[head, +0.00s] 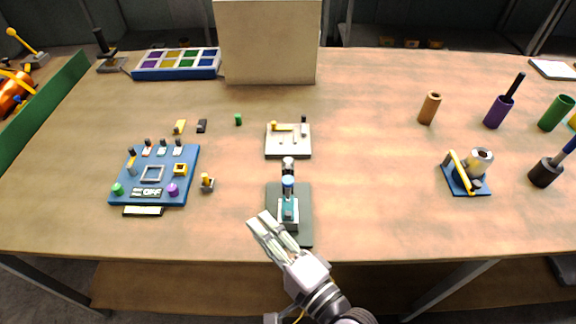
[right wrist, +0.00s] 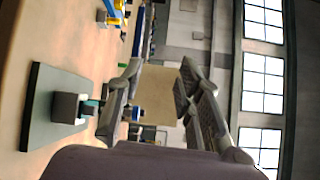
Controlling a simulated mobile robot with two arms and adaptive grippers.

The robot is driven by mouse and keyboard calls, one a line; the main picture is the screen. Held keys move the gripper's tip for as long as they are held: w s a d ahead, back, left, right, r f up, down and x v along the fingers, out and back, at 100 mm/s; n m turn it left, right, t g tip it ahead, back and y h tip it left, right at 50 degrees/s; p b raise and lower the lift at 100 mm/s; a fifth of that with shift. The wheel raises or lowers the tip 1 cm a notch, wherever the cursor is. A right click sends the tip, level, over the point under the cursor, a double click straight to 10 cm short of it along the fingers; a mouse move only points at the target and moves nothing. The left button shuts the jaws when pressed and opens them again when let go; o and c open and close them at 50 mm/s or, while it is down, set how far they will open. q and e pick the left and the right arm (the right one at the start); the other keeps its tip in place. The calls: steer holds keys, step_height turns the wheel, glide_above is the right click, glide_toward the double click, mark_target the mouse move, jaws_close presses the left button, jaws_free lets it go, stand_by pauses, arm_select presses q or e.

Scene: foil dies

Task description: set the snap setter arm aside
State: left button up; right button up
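The snap setter stands on a dark green-grey plate (head: 304,235) near the table's front edge. Its teal arm (head: 289,205) sits over the plate, with a grey round part (head: 288,165) at its far end. In the right wrist view the plate (right wrist: 42,110) is at the left, with a grey block (right wrist: 68,107) and a bit of teal by the finger. My right gripper (head: 259,217) is just left of the teal arm in the head view. Its fingers (right wrist: 161,72) are apart with nothing between them. Whether it touches the setter is unclear. My left gripper is out of view.
A blue panel (head: 125,190) with knobs is at left. A pale board (head: 288,152) lies behind the setter. A cardboard-coloured box (head: 268,42) stands at the back. A blue-based roller fixture (head: 465,190) and several tubes are at right.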

step_height(320, 180, up, 3)
steer(key=w+m+t+h, duration=0.15)
steer(key=m+t, duration=0.25)
steer(key=m, duration=0.5)
steer(key=m+h, duration=1)
steer(key=m, duration=0.6)
glide_toward(288, 170)
steer(key=shift+t, duration=0.3)
steer(key=w+p, duration=0.5)
steer(key=w, duration=0.5)
steer(key=shift+f, duration=0.1)
steer(key=shift+w+f+p, duration=0.1)
steer(key=shift+w+p, duration=0.2)
steer(key=shift+w, duration=0.15)
steer(key=shift+c, duration=0.6)
jaws_close()
